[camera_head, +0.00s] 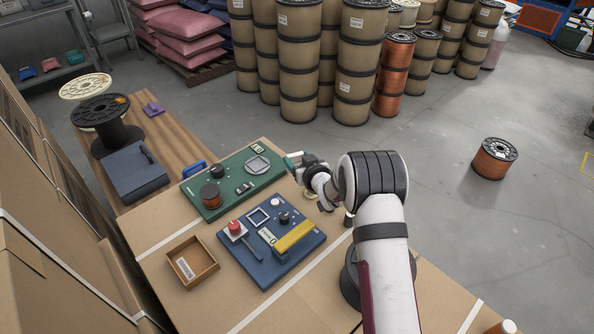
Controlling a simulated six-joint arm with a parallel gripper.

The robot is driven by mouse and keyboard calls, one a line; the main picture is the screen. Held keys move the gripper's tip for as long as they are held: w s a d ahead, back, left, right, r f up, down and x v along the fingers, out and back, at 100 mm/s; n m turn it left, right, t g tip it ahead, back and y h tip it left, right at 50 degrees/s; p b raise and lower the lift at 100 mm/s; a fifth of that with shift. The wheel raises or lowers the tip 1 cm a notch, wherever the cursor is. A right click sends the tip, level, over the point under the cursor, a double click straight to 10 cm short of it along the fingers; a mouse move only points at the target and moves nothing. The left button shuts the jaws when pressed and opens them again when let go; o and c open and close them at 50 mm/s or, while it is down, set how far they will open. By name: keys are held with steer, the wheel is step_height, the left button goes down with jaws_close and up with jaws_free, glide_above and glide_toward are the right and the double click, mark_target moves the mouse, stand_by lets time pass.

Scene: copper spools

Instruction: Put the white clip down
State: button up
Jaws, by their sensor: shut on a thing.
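My white arm and dark wrist joint hide the table to the right of the gripper.
A blue panel (285,262) with a red button, knobs and a yellow bar lies in front of the green panel. An open brown tray (205,274) stands at left with a label inside. Cardboard boxes (35,215) wall the left.

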steer(key=f, duration=0.4)
steer(key=shift+a+f, duration=0.15)
steer(key=shift+a, duration=0.05)
steer(key=shift+f, duration=0.15)
steer(key=o, duration=1.3)
steer(key=shift+r, duration=0.25)
steer(key=v, duration=1.2)
steer(key=shift+d+f, duration=0.1)
